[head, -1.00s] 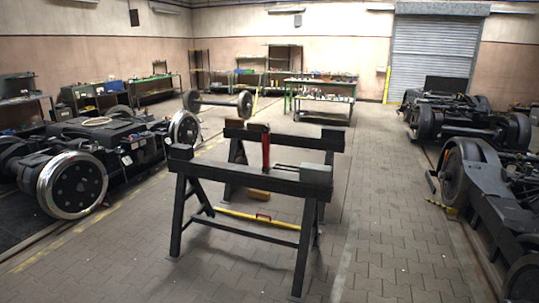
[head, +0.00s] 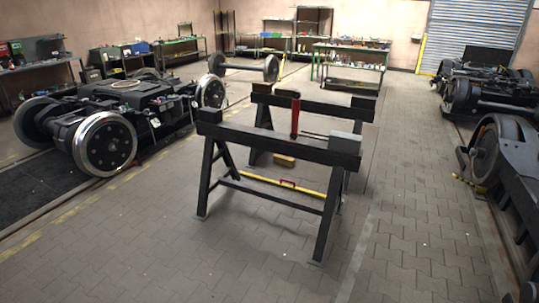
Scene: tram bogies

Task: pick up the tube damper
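An upright red cylinder (head: 295,118) stands at the near black trestle (head: 270,142), right of its middle; it looks most like the tube damper, though I cannot be sure. Its lower end is at the beam, and I cannot tell whether it rests on the near beam or just behind it. A thin dark rod (head: 318,135) runs from beside it toward a grey block (head: 345,142) at the beam's right end. My gripper is not in view.
A second trestle (head: 340,109) stands behind. A yellow bar with a red handle (head: 287,184) and a yellow-brown block (head: 285,160) are low by the trestles. Bogies stand left (head: 120,115) and right (head: 500,150). The paved floor in front is clear.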

